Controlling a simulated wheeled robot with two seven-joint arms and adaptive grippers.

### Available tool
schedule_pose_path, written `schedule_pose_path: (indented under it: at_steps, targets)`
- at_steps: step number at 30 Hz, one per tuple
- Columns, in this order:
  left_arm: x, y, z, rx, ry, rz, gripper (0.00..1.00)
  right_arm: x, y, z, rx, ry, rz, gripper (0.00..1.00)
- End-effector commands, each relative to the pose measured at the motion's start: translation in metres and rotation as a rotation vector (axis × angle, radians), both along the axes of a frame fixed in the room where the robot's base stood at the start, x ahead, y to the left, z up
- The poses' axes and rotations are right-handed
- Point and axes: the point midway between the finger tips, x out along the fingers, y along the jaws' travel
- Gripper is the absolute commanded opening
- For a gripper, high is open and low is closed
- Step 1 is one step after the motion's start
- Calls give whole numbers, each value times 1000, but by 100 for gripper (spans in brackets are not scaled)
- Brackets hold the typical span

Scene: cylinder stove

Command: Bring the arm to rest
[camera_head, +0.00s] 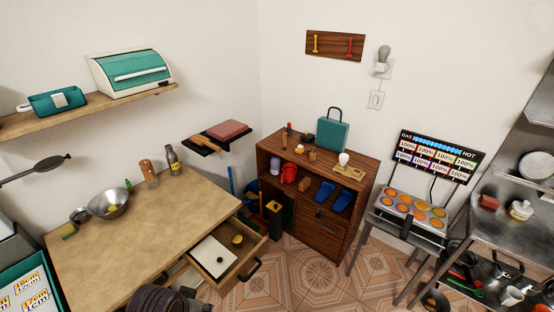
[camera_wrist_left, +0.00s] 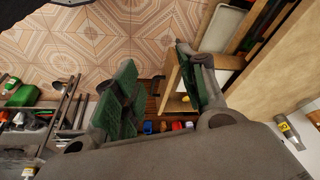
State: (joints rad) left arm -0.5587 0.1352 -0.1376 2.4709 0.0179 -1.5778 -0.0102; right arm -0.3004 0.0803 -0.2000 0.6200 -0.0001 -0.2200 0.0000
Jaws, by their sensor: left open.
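My left gripper (camera_wrist_left: 155,62) shows in the left wrist view. The open drawer (camera_wrist_left: 228,28) of the wooden table shows beyond the right finger, apparently without contact. In the head view, a dark ribbed part at the bottom edge, beside the drawer, seems to be my own arm; the fingers cannot be made out there. My right gripper is in neither view.
The wooden table (camera_head: 95,235) carries a metal bowl (camera_head: 108,203) and bottles. Its drawer (camera_head: 240,274) stands open. A brown cabinet (camera_head: 327,228), a stove (camera_head: 408,211) and a metal table (camera_head: 487,228) stand beyond. Tiled floor (camera_head: 310,270) between them is clear.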

Motion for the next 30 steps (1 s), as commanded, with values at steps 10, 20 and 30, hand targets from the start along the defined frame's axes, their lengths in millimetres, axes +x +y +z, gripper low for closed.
schedule_pose_path:
  at_steps: [10,20,30]
  targets:
    - [-1,8,-24,10,19,39,42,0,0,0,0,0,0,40]
    - [7,6,-68,10,33,36,42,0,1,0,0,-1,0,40]
    - [11,5,-154,13,63,31,42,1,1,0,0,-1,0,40]
